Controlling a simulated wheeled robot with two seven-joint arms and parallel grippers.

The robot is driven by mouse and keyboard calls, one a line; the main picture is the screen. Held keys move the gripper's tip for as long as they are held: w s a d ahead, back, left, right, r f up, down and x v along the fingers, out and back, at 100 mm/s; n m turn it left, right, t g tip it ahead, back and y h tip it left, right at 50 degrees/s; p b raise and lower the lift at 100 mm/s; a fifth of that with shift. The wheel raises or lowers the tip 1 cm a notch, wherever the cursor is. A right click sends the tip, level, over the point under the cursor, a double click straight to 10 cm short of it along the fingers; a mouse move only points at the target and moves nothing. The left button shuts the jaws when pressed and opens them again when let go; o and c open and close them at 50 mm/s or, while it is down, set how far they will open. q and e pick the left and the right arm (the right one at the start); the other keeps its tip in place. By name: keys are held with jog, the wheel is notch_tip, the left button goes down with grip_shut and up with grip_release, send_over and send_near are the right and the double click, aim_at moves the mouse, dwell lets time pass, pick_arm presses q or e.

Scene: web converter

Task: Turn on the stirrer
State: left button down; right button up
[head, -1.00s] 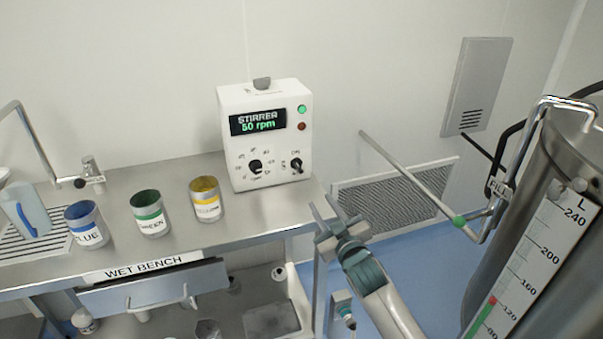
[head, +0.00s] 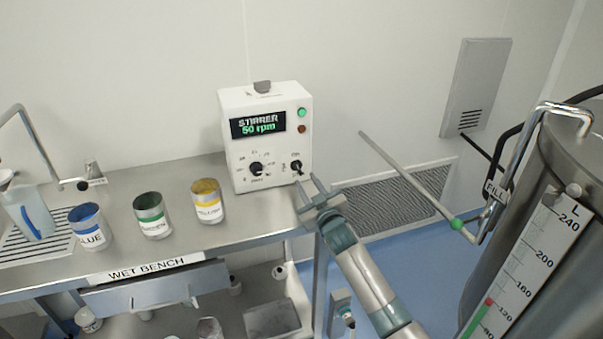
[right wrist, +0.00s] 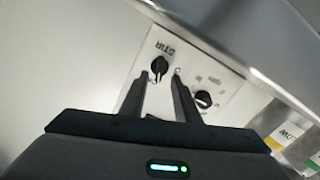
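The white stirrer box (head: 240,150) stands on the right end of the wet bench. Its display (head: 257,124) reads "STIRRER 50 rpm", and a green light (head: 302,112) above a dark red one shows beside it. A speed dial (head: 256,168) is at lower left and a smaller black switch knob (head: 296,166) at lower right. My right gripper (head: 308,186) is open and empty, just below and in front of the switch. In the right wrist view the switch (right wrist: 159,67), labelled "STIR", lies beyond and between the open fingertips (right wrist: 156,78); contact is not evident. My left gripper is out of view.
Blue (head: 88,228), green (head: 152,215) and yellow (head: 207,201) labelled cups stand on the bench (head: 245,222). A steel tank (head: 510,220) with a level scale and a slanting pipe (head: 410,182) is to the right.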

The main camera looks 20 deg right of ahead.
aim_at(299, 171)
jog(key=shift+w+a+p, duration=0.1)
jog(key=shift+w+p, duration=0.2)
jog(key=shift+w, duration=2.5)
grip_shut()
